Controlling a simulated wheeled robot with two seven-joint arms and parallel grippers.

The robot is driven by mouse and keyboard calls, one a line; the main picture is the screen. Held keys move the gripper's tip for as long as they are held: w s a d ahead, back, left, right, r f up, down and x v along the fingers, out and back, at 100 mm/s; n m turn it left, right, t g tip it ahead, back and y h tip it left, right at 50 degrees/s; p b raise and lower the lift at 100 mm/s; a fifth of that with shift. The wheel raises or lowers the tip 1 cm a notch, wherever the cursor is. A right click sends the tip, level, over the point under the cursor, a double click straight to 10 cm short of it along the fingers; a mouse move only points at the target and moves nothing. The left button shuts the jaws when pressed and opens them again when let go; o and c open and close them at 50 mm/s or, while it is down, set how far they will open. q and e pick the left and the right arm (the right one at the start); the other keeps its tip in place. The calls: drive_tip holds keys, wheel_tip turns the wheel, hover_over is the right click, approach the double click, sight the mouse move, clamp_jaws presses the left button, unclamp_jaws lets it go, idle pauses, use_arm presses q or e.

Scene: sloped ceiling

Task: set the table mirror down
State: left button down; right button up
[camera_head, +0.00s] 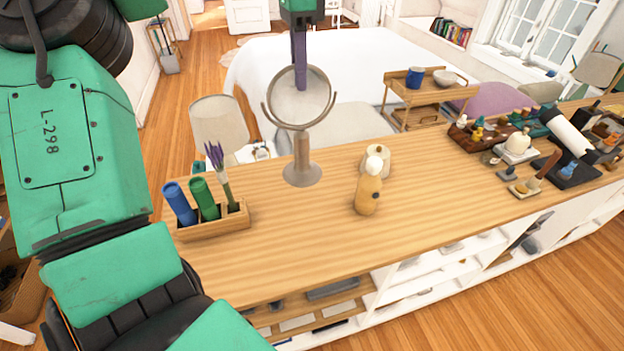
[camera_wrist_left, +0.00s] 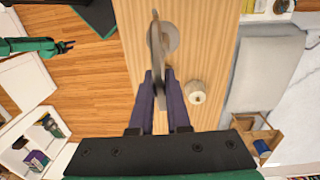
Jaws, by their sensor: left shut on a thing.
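The table mirror (camera_head: 302,172) is a round mirror in a metal ring on a stem with a round base. It is upright at the back edge of the wooden counter (camera_head: 300,250); I cannot tell whether its base touches the top. My left gripper (camera_head: 298,88) comes from above, shut on the mirror's upper rim. In the left wrist view the mirror (camera_wrist_left: 157,50) shows edge-on between the purple fingers (camera_wrist_left: 160,82), its base beyond. A green arm with a small dark gripper (camera_wrist_left: 64,46), likely my right one, shows at the left there; its jaws are too small to judge.
A wooden holder (camera_head: 215,226) with blue and green tubes and a lavender sprig stands left of the mirror. A tan bottle (camera_head: 368,192) and a beige jar (camera_head: 377,157) stand to the right. The counter's front middle is clear. Trays with bottles (camera_head: 516,148) crowd the right end.

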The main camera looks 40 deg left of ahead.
sight(297, 115)
use_arm(q)
drive_tip(key=f, duration=0.2)
drive_tip(key=s+f, duration=0.1)
drive_tip(key=f, duration=0.5)
drive_tip(key=shift+s, duration=0.15)
drive_tip(key=f, duration=0.7)
drive_tip(key=f+p, duration=0.1)
drive_tip(key=f, duration=0.3)
drive_tip(key=shift+w+f, duration=0.25)
drive_tip(key=c, duration=0.9)
unclamp_jaws()
use_arm(e)
drive_tip(key=shift+s+r, duration=0.3)
drive_tip(key=shift+r, duration=0.3)
use_arm(q)
wheel_tip(297, 115, up, 12)
drive_tip(key=shift+w+a+r+b, duration=0.1)
drive_tip(key=shift+a+b, duration=0.05)
drive_tip(key=shift+b, duration=0.4)
use_arm(e)
drive_tip(key=shift+f, duration=0.65)
